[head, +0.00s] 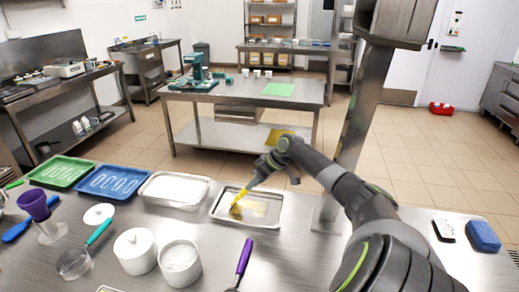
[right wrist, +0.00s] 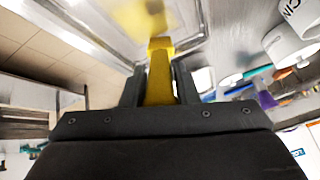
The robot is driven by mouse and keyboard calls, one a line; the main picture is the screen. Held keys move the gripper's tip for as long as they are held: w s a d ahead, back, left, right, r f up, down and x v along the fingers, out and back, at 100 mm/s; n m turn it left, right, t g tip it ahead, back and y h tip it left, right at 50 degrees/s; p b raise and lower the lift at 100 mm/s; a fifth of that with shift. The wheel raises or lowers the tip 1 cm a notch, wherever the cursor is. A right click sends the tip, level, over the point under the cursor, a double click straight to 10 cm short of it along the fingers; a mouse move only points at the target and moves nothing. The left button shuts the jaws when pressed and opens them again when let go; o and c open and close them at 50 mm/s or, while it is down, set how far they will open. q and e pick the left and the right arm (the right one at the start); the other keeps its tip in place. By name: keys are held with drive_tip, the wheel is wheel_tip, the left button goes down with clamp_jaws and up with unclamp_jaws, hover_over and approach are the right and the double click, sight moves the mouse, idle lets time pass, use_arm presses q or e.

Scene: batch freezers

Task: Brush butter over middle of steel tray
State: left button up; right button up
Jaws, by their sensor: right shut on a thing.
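The steel tray (head: 274,216) lies on the near steel counter, right of the white-filled tray. A yellow patch (head: 257,208) shows on its floor; in the right wrist view, a blurred yellow patch (right wrist: 140,14) shows on the tray (right wrist: 187,14). My right gripper (head: 259,171) is above the tray's far side, shut on a yellow brush (head: 238,207). The brush slants down to the left, its head low over or touching the tray's left-middle; contact cannot be told. In the right wrist view the brush handle (right wrist: 160,78) sits between both fingers (right wrist: 158,85). My left gripper is out of view.
Left of the steel tray are a white-filled tray (head: 174,205), a blue tray (head: 112,196) and a green tray (head: 62,186). White pots (head: 135,262), (head: 180,270) and a purple-handled tool (head: 244,257) stand or lie in front. A blue block (head: 483,236) lies far right.

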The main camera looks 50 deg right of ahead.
drive_tip(key=s+d+p, duration=0.3)
drive_tip(key=s+d, duration=0.1)
drive_tip(key=s, duration=0.1)
drive_tip(key=shift+s+d, duration=0.3)
idle(0.7)
